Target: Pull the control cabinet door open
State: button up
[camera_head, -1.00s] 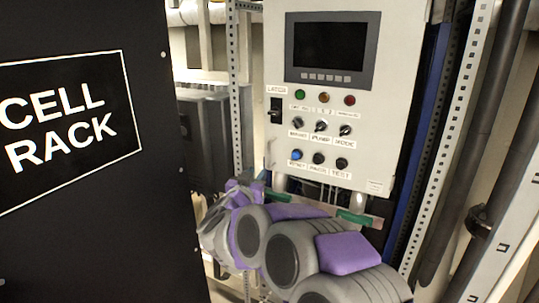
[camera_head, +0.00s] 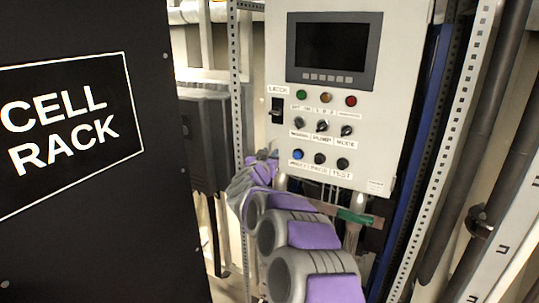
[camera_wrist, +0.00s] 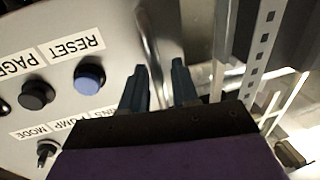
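The control cabinet (camera_head: 365,115) is a pale panel with a dark screen, and its door looks closed. A black latch (camera_head: 277,110) labelled LATCH sits at the door's upper left. My gripper (camera_head: 262,158) is by the door's lower left edge, below the latch, with its fingertips hard to make out in the head view. In the wrist view, the two dark fingers of my gripper (camera_wrist: 160,85) are apart, beside the panel's rounded edge near the blue RESET button (camera_wrist: 89,77). I see nothing clearly held between them; whether a finger touches the edge is unclear.
A black CELL RACK panel (camera_head: 85,150) fills the left side. A perforated metal upright (camera_head: 237,90) stands left of the cabinet, and a blue post (camera_head: 415,150) and another perforated upright (camera_head: 455,130) stand to its right. A green-and-brown bar (camera_head: 355,217) lies below the cabinet.

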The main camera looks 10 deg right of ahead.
jog(key=shift+w, duration=0.15)
jog(key=shift+c, duration=0.4)
jog(key=shift+d, duration=0.1)
grip_shut()
